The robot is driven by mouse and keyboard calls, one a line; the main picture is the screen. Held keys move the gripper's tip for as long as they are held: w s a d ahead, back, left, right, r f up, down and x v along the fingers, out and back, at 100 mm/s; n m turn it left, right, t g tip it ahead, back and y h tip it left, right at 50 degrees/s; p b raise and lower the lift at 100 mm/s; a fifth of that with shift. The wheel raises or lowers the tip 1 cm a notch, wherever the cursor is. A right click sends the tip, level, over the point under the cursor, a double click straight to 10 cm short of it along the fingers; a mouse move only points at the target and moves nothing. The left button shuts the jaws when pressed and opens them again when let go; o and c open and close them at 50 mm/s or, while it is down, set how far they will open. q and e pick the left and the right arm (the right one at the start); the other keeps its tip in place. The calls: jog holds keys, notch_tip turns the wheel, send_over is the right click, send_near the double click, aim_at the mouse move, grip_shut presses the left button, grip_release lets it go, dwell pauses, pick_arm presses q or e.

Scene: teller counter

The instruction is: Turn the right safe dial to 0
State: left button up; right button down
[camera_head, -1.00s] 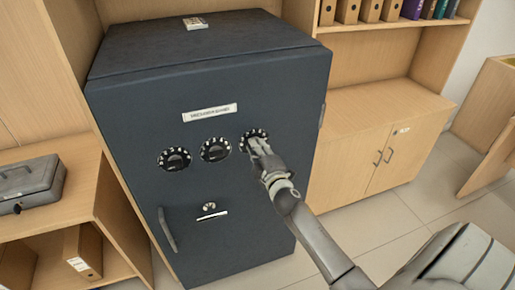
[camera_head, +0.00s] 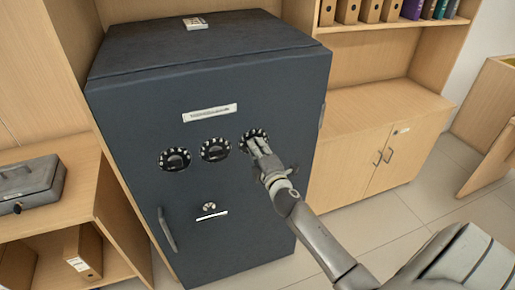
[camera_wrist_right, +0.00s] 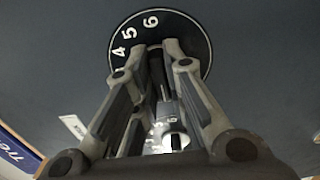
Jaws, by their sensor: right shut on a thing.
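The dark safe (camera_head: 130,110) has three black dials with white numbers in a row on its door. The right dial (camera_head: 248,134) is partly hidden behind my right gripper (camera_head: 257,147). In the right wrist view the dial (camera_wrist_right: 190,32) shows 4, 5 and 6 at its upper left; its other marks are mostly covered. My right gripper (camera_wrist_right: 157,58) is shut on the dark knob at the dial's centre. The knob's pointer cannot be made out. My left gripper is not in view.
The middle dial (camera_head: 215,149) and left dial (camera_head: 174,159) sit left of the gripper. Below them are a keyhole (camera_head: 209,207) and a door handle (camera_head: 167,229). A cash box (camera_head: 30,183) stands on the left shelf. A wooden cabinet (camera_head: 350,160) stands to the right.

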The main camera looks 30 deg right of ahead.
jog(key=c, duration=1.5)
grip_release()
jog(key=shift+s+a, duration=0.1)
jog(key=v, duration=1.1)
jog(key=shift+s+f, duration=0.1)
jog(key=shift+s, duration=0.3)
jog(key=s+a+f+m+g+y, duration=0.1)
jog(key=s+a+f+m+g, duration=0.15)
jog(key=f, duration=0.85)
jog(key=s+a+f+m+g+y, duration=0.1)
jog(key=s+f+m+g, duration=0.2)
jog(key=f, duration=0.9)
jog(key=s+a+f+m+g+y, duration=0.15)
jog(key=s+f, duration=0.35)
jog(key=f, duration=0.6)
jog(key=s+a+f+m+g, duration=0.2)
jog(key=s+f, duration=0.4)
jog(key=s, duration=0.4)
jog(key=s+a+f+m+g, duration=0.2)
jog(key=s+f+g, duration=0.2)
jog(key=s+f, duration=0.3)
jog(key=s+a+f+m+g+y, duration=0.1)
jog(key=s+a+f+m+g, duration=0.1)
jog(key=s+f, duration=0.5)
jog(key=shift+s+a+g, duration=0.15)
jog(key=shift+s+g, duration=0.2)
jog(key=shift+s, duration=1.35)
jog(key=shift+s+a+g, duration=0.1)
jog(key=shift+s+g, duration=0.25)
jog(key=shift+s, duration=1.35)
